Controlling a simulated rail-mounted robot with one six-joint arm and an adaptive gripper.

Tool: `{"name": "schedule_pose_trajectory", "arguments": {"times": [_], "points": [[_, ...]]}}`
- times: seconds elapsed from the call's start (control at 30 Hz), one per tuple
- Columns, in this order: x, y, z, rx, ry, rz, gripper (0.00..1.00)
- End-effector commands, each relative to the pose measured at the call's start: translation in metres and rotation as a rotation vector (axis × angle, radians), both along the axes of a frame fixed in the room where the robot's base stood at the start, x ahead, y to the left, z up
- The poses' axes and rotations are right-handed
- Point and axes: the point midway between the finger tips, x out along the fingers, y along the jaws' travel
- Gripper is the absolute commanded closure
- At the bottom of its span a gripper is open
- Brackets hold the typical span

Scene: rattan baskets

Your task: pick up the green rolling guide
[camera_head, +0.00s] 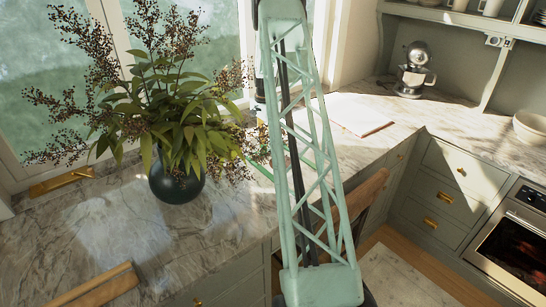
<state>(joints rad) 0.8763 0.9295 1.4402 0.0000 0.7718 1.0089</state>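I cannot make out a green rolling guide for certain in the head view. A small, thin green piece (260,169) shows on the counter between the plant and my arm, too small and partly covered to name. My own pale green lattice arm link stands upright across the middle and hides part of the counter behind it. My gripper cannot be seen in this view.
A dark vase (176,184) with a wide leafy plant stands on the marble counter (110,225) by the window. A wooden piece (95,290) lies at the front left. A pale board (352,114), a coffee machine (413,72) and a bowl (531,126) are to the right.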

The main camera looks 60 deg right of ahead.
Motion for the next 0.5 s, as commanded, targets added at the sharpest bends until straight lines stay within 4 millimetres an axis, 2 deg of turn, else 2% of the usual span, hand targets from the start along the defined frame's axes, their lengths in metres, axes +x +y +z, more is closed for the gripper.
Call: {"name": "schedule_pose_trajectory", "arguments": {"times": [0.43, 0.5], "points": [[0.0, 0.0, 0.0001, 0.0, 0.0, 0.0, 0.71], [0.0, 0.0, 0.0001, 0.0, 0.0, 0.0, 0.77]]}}
